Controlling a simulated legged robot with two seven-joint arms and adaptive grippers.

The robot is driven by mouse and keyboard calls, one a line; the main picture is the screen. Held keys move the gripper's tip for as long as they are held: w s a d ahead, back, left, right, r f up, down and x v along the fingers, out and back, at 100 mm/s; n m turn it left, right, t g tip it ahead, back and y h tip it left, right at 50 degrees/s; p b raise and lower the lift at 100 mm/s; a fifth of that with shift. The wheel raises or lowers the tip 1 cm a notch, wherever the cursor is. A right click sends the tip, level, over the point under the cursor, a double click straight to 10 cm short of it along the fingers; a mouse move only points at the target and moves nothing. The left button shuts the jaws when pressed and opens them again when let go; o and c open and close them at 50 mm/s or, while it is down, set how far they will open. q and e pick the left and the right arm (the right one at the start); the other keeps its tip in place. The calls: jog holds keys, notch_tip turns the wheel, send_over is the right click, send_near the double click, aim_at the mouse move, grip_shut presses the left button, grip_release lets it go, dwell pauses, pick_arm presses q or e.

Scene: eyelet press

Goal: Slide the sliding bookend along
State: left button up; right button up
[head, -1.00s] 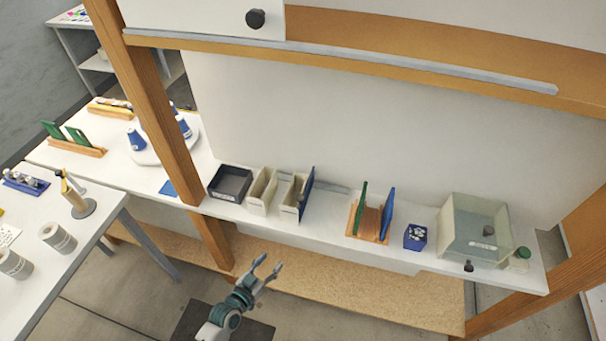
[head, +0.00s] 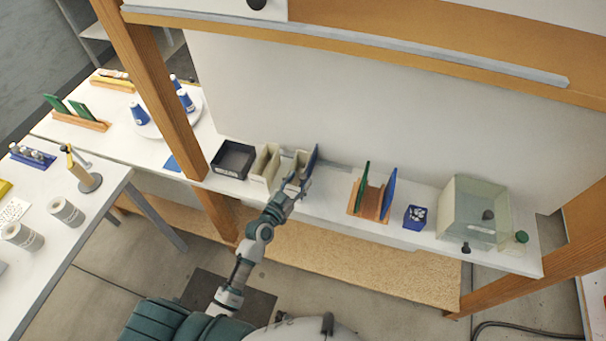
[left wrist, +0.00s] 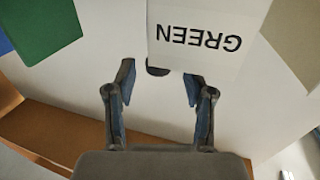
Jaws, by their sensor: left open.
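A thin upright blue plate (head: 313,162), which looks like the sliding bookend, stands on the shelf at the right side of the cream bins (head: 267,163). My left gripper (head: 299,178) is at the front of the shelf, beside the right cream bin and the plate, and partly hides them. In the left wrist view my left gripper (left wrist: 158,80) has its fingers apart with nothing held. A small dark knob (left wrist: 157,71) shows between the fingertips. Beside it is a white panel (left wrist: 205,35) with upside-down lettering "GREEN". My right gripper is not in view.
A black bin (head: 232,159) stands left of the cream bins. A wooden rack (head: 366,204) with green and blue boards, a small blue box (head: 415,217) and a clear bin (head: 480,212) stand to the right. A wooden post (head: 150,85) rises at the left.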

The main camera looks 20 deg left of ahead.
pick_arm(q)
jog(key=shift+x, duration=1.45)
jog(key=shift+d, duration=0.15)
jog(key=shift+s, duration=0.1)
grip_shut()
jog(key=d+p, duration=0.3)
jog(key=d, duration=0.7)
jog(key=shift+s, duration=0.2)
jog(key=shift+c, duration=1.2)
grip_release()
jog(key=shift+o, duration=1.2)
jog(key=shift+d, duration=0.35)
